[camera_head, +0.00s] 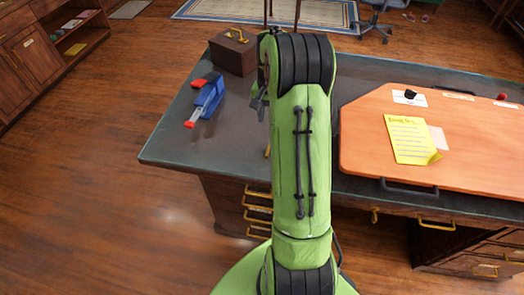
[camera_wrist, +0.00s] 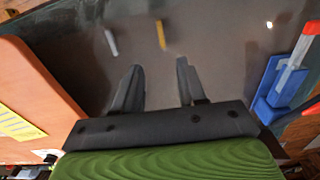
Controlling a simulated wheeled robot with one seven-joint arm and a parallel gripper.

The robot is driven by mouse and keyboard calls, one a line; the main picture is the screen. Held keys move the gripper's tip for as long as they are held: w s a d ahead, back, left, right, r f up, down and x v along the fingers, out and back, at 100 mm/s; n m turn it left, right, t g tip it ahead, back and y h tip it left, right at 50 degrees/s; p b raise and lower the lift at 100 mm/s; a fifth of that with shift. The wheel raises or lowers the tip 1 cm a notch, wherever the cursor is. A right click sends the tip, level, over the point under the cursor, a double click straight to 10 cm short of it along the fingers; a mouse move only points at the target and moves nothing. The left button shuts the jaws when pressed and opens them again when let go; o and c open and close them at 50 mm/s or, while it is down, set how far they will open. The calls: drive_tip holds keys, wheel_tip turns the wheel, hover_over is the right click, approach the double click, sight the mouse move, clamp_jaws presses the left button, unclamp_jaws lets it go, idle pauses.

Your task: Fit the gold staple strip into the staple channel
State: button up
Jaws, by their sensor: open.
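A gold strip (camera_wrist: 160,34) lies on the dark desktop in the wrist view, a little beyond my fingertips and roughly in line with the gap between them. My gripper (camera_wrist: 159,66) is open, with nothing between its two dark fingers. A blue and red stapler (camera_head: 207,98) stands on the left part of the desk in the head view. It also shows at the right edge of the wrist view (camera_wrist: 285,82), with a pale bar with red ends above its blue base. I cannot make out the staple channel clearly. My arm hides most of the gripper in the head view.
A grey strip (camera_wrist: 110,42) lies left of the gold one. An orange board (camera_head: 368,135) with a yellow note (camera_head: 408,138) covers the right of the desk (camera_head: 167,145). A brown box (camera_head: 232,54) stands at the back left. The desktop around the strips is clear.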

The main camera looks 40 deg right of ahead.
drive_tip(key=b, duration=0.3)
hover_over(268, 150)
wheel_tip(268, 150, down, 11)
drive_tip(key=shift+s+a+f, duration=0.1)
drive_tip(key=shift+a+f, duration=0.05)
wheel_tip(268, 150, down, 5)
drive_tip(key=shift+r+b, duration=0.15)
drive_tip(key=shift+b, duration=0.35)
drive_tip(key=shift+r, duration=0.15)
drive_tip(key=shift+c, duration=0.5)
clamp_jaws()
